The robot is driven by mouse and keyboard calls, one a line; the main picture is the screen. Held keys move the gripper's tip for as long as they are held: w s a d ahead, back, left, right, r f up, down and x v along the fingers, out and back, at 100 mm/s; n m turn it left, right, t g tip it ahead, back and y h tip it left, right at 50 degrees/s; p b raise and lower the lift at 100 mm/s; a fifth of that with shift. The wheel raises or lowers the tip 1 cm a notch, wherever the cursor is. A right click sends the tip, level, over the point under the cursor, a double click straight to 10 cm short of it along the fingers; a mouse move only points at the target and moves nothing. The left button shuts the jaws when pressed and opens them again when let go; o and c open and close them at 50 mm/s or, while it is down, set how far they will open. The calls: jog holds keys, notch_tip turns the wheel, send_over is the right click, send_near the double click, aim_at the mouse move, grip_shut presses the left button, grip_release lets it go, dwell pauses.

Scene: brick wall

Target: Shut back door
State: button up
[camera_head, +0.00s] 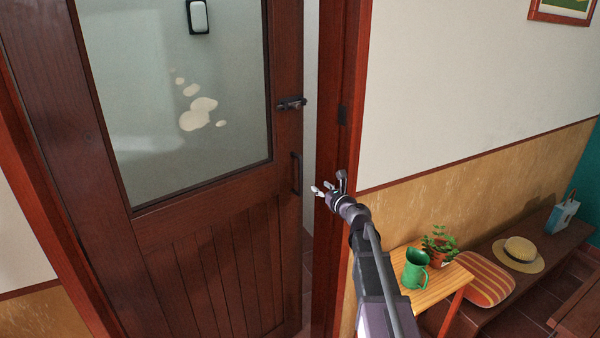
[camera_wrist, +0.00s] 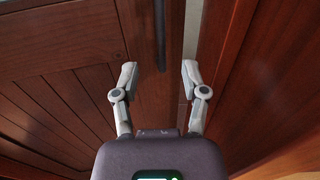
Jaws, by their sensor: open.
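The back door (camera_head: 205,235) is dark red-brown wood with a large glass pane. It stands slightly ajar, with a pale gap between its right edge and the door frame (camera_head: 342,100). A dark latch (camera_head: 291,104) and a dark vertical handle (camera_head: 296,173) are near that edge. My gripper (camera_head: 329,187) is open and empty, in front of the frame's right post and right of the handle. In the wrist view, my gripper (camera_wrist: 160,75) has its fingers apart, with the door (camera_wrist: 60,100) at left, the handle (camera_wrist: 161,35) between the fingertips and the frame (camera_wrist: 235,70) at right.

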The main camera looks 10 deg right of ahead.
jog(key=x, duration=1.3)
jog(key=shift+w+a, duration=0.25)
jog(key=shift+w, duration=0.1)
grip_shut()
